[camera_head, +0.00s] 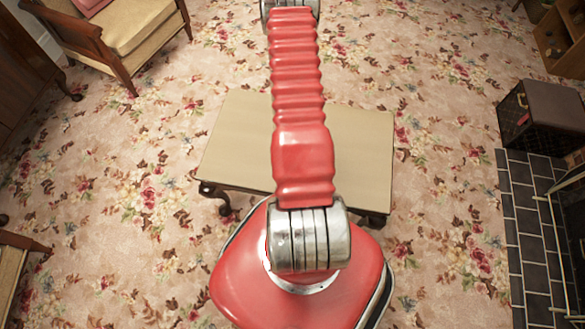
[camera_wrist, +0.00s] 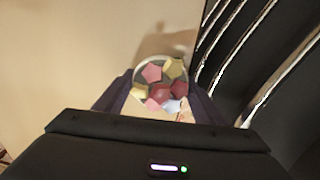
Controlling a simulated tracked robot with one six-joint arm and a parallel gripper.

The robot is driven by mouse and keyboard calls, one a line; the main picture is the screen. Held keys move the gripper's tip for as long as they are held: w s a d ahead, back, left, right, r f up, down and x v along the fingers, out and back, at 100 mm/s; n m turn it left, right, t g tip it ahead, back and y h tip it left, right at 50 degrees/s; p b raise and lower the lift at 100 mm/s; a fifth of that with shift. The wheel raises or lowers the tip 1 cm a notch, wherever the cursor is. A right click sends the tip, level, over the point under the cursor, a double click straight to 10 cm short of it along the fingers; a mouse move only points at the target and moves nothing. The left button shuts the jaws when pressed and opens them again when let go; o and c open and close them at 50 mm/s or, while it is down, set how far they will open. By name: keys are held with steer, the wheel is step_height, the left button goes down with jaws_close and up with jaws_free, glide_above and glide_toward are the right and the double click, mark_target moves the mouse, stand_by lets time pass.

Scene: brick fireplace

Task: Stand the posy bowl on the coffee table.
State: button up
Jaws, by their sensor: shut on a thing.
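The posy bowl (camera_wrist: 153,72) is small and round, filled with pink, red, yellow and pale blue flowers, seen from above in the wrist view. My gripper (camera_wrist: 161,84) is shut on it, one dark finger on each side. The coffee table (camera_head: 235,140) has a plain beige rectangular top and dark curved legs, and stands in the middle of the head view. My red arm hides a strip of its top. A beige surface, apparently the table top (camera_wrist: 70,60), lies below the bowl in the wrist view. I cannot tell whether the bowl touches it. The head view does not show my gripper.
An armchair (camera_head: 125,25) stands at the upper left. A dark box (camera_head: 540,115) stands by the dark tiled hearth (camera_head: 525,220) at the right. Floral carpet (camera_head: 130,180) lies open around the table. The visible parts of the table top are bare.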

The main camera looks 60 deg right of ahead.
steer(key=shift+c, duration=0.9)
steer(key=shift+r, duration=0.15)
steer(key=shift+r, duration=4.9)
steer(key=w+a+r+m, duration=0.15)
steer(key=w+r, duration=0.25)
steer(key=w, duration=0.4)
steer(key=w+a+r, duration=0.2)
steer(key=w+r, duration=0.2)
steer(key=w, duration=0.4)
steer(key=w+a+r+m, duration=0.1)
steer(key=w+a+r, duration=0.1)
steer(key=w+r, duration=0.35)
steer(key=w+a+r+m, duration=0.1)
steer(key=w+a+r, duration=0.5)
steer(key=a+r, duration=0.2)
steer(key=w+a+r+m, duration=0.1)
steer(key=w+a+r, duration=0.6)
steer(key=a, duration=0.4)
steer(key=shift+r, duration=0.4)
